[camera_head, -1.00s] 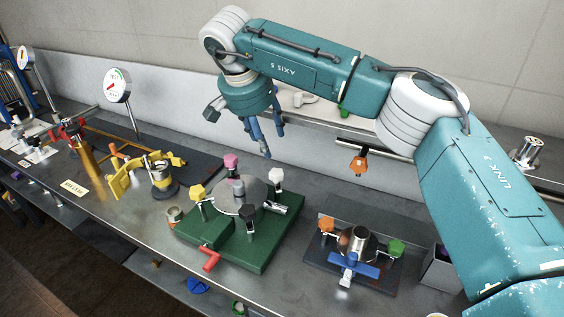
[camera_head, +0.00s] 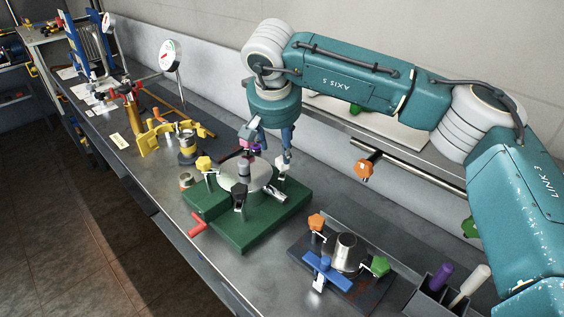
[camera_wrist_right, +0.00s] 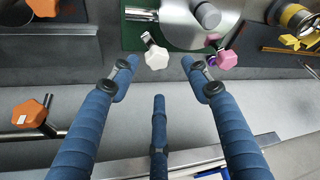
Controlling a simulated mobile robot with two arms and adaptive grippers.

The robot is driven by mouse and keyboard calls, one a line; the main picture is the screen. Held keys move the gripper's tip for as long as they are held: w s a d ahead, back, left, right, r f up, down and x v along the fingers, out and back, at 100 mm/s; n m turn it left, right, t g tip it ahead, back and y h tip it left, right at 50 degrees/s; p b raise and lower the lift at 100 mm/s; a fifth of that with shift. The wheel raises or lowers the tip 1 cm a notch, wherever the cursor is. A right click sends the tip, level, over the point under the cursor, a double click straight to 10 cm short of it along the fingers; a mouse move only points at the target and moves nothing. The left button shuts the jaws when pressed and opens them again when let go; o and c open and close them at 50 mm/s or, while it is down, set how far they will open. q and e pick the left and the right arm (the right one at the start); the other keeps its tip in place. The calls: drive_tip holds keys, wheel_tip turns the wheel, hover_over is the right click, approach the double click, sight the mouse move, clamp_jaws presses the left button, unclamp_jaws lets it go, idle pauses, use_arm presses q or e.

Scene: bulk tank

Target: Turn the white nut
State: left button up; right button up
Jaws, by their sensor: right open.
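The white nut (camera_head: 282,164) sits at the back right of a round metal plate (camera_head: 244,176) on a green base (camera_head: 262,222). In the right wrist view the white nut (camera_wrist_right: 157,58) is a six-sided knob on a small post at the plate's edge. My right gripper (camera_head: 272,152) points down above the back of the plate, close to the nut. In the right wrist view its blue fingers (camera_wrist_right: 160,72) are spread, with the nut just beyond the gap between the two front ones. I cannot tell that any finger touches it. My left gripper is not in view.
A pink nut (camera_wrist_right: 227,60) stands near the right-hand finger in the wrist view. Yellow (camera_head: 204,164) and black nuts (camera_head: 239,189) stand around the plate. An orange knob (camera_head: 364,170) on a rail is to the right. The blue-handled fixture (camera_head: 326,271) is in front.

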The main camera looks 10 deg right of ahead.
sight(283, 168)
drive_tip(key=x, duration=0.1)
drive_tip(key=b+x, duration=0.1)
drive_tip(key=x, duration=0.1)
drive_tip(key=b+x, duration=0.1)
drive_tip(key=x, duration=0.1)
drive_tip(key=shift+s+d+f, duration=0.1)
drive_tip(key=shift+d+f, duration=0.15)
drive_tip(key=shift+d, duration=0.05)
drive_tip(key=shift+f, duration=0.35)
drive_tip(key=shift+w+f+b, duration=0.3)
drive_tip(key=shift+w+b, duration=0.05)
drive_tip(key=shift+b, duration=0.05)
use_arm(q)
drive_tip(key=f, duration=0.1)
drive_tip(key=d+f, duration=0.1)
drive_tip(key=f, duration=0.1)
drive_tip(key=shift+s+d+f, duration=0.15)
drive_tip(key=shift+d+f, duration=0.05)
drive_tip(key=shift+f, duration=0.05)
use_arm(e)
drive_tip(key=c, duration=0.8)
drive_tip(key=shift+s+r, duration=0.1)
drive_tip(key=shift+r, duration=0.05)
drive_tip(key=shift+c, duration=1.3)
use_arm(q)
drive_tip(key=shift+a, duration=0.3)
